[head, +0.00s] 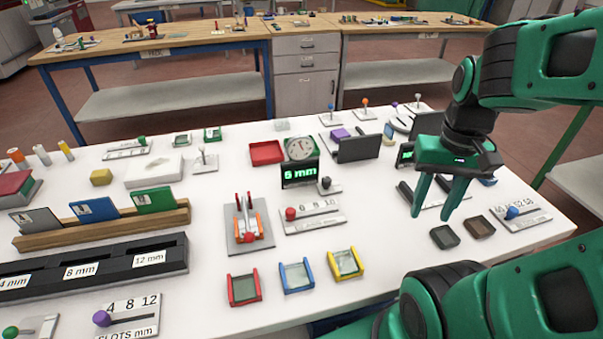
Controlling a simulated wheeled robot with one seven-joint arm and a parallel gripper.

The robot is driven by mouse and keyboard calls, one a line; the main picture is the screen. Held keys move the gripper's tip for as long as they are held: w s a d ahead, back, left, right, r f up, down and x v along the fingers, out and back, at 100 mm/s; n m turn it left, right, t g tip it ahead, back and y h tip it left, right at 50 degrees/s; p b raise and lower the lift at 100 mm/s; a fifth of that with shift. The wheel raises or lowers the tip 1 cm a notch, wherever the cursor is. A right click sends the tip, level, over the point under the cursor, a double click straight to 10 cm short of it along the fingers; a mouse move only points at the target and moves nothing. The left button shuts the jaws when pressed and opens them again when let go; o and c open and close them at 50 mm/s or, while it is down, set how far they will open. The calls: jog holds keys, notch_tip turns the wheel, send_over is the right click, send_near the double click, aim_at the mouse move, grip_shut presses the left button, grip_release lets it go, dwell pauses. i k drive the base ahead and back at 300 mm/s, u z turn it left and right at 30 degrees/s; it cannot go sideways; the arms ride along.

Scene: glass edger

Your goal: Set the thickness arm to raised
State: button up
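No part is legibly labelled as the thickness arm, so I cannot tell for sure which one it is. A small lever with a black knob (325,184) stands on a plate just right of a display reading 6 mm (300,173). A round dial gauge (300,148) stands behind that display. In front is a slider plate (318,216) with a red knob at its left end and numbers along it. My gripper (437,204) hangs over the right part of the table, to the right of these parts. Its two green fingers are apart, with nothing seen between them.
A red-handled clamp device (247,225) stands left of the slider. Red, blue and yellow trays (296,276) line the front. A dark panel (359,148) stands behind the lever, to its right. Two dark blocks (444,237) lie below my gripper. Bare tabletop shows around the trays.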

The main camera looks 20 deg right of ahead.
aim_at(249, 237)
jog(key=u, duration=0.55)
jog(key=k, duration=1.3)
jog(key=u, duration=0.5)
jog(key=i, duration=1)
jog(key=z, duration=0.15)
